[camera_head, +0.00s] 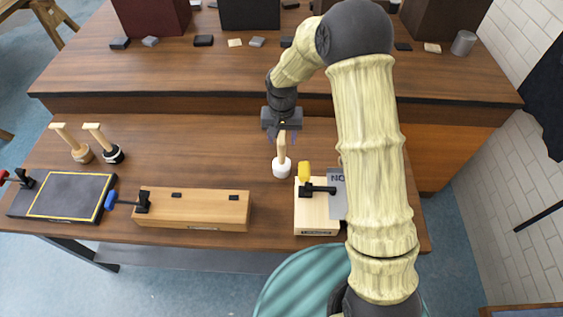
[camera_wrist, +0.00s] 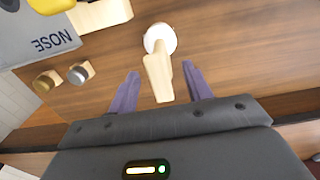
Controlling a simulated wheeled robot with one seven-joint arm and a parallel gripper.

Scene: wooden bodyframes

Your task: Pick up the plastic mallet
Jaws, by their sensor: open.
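The mallet with a white head, likely the plastic one, stands upright on its head (camera_head: 282,168) with its pale wooden handle up, near the middle of the front table. In the wrist view its white head (camera_wrist: 160,38) rests on the table and its handle points toward my gripper. My gripper (camera_head: 279,134) is open at the upper part of the handle. In the wrist view my purple fingers (camera_wrist: 160,72) are on either side of the handle, with gaps visible. The gripper's grasp depth is hard to judge.
A wooden box (camera_head: 195,210) and a block with a yellow-handled clamp (camera_head: 312,215) and grey plate (camera_head: 337,194) lie in front. A raised shelf (camera_head: 230,70) is behind.

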